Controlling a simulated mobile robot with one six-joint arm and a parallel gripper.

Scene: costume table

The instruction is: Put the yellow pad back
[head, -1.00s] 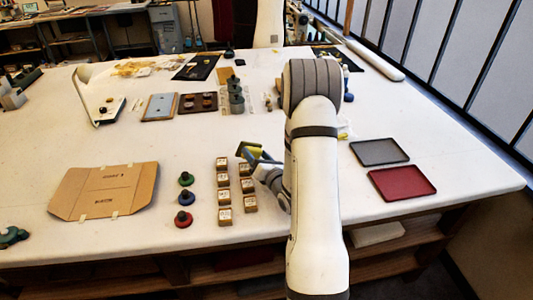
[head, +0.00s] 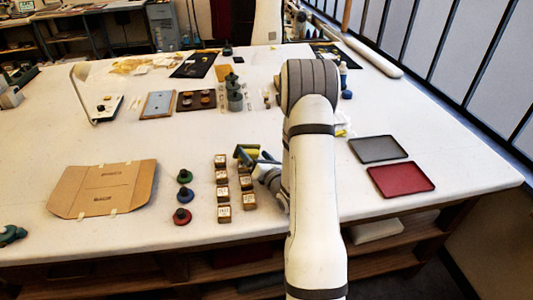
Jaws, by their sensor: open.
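My gripper (head: 251,154) is open near the far end of the two columns of small wooden blocks, at the table's middle. A bit of yellow (head: 254,149), likely the yellow pad, shows at its fingers; I cannot tell whether it lies on the table or touches them. A green pad (head: 184,177), a blue pad (head: 185,192) and a red pad (head: 182,216), each with a dark knob, stand in a column left of the blocks. My arm hides part of the table right of the gripper.
Small wooden blocks (head: 223,195) stand in two columns close to my gripper. An opened cardboard piece (head: 103,187) lies at left. A grey tray (head: 378,149) and a dark red tray (head: 401,180) lie at right. The white table (head: 150,140) has clear room beyond the pads.

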